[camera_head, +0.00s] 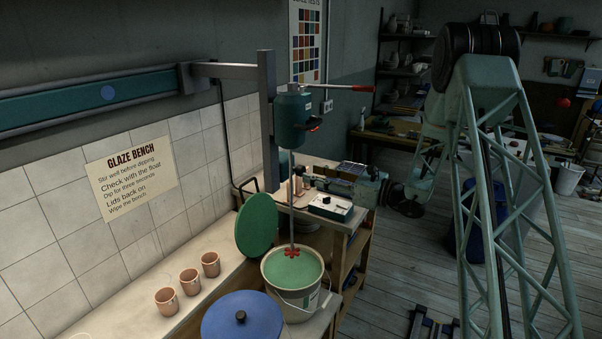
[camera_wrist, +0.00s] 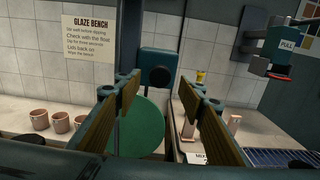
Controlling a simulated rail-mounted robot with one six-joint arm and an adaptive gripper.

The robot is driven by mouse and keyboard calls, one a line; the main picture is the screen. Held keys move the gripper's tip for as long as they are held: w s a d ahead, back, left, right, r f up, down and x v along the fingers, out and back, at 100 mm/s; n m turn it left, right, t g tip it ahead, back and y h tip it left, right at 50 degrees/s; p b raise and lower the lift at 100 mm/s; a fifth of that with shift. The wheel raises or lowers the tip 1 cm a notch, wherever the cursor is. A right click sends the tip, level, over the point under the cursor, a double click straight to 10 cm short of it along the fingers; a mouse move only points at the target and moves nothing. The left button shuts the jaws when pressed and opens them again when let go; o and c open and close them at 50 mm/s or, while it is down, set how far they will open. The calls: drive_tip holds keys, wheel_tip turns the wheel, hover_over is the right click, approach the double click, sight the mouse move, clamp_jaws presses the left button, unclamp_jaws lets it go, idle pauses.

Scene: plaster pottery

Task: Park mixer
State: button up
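I cannot tell if the paddle touches the glaze. My gripper (camera_wrist: 161,90) is open and empty, left of the mixer head. I cannot clearly make it out in the head view.
A green lid (camera_head: 256,225) stands behind the bucket. A blue lid (camera_head: 241,318) is in front. Several terracotta cups (camera_head: 190,281) stand on the bench at left. A side table (camera_head: 355,218) holds a small tray (camera_head: 330,207). A teal rail (camera_head: 90,98) runs along the wall.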

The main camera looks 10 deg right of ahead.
sight(304, 171)
drive_tip(key=shift+x, duration=2.95)
drive_tip(key=shift+c, duration=0.5)
drive_tip(key=c, duration=1.1)
